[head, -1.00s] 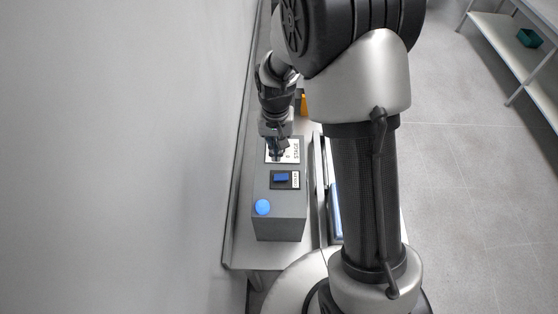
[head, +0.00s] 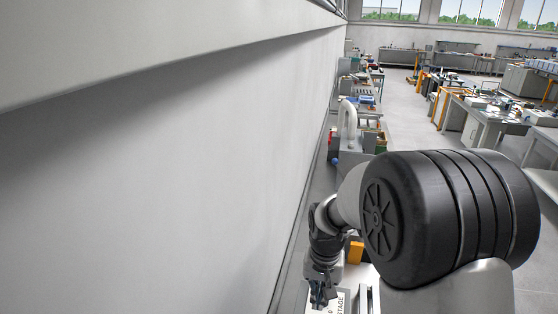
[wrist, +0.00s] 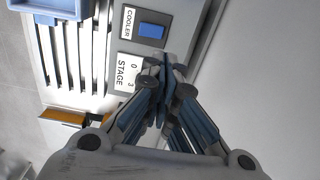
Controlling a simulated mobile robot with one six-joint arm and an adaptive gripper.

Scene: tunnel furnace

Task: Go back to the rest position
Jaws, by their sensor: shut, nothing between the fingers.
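My gripper (wrist: 163,88) is shut and empty in the wrist view, its fingertips together over the grey control box. It also shows in the head view (head: 320,297) at the bottom, above the box's white STAGE label (head: 343,300). In the wrist view the STAGE label (wrist: 127,74) with its numbers lies just left of the fingertips. The blue switch (wrist: 152,31) with the COOLER label (wrist: 128,22) is beyond them. I cannot tell whether the fingertips touch the box.
A slatted metal surface (wrist: 70,62) and a light blue tray (wrist: 47,18) lie left of the box in the wrist view. An orange part (head: 356,252) is near the arm. A plain wall (head: 170,170) runs close along the left. Benches (head: 490,125) stand farther off.

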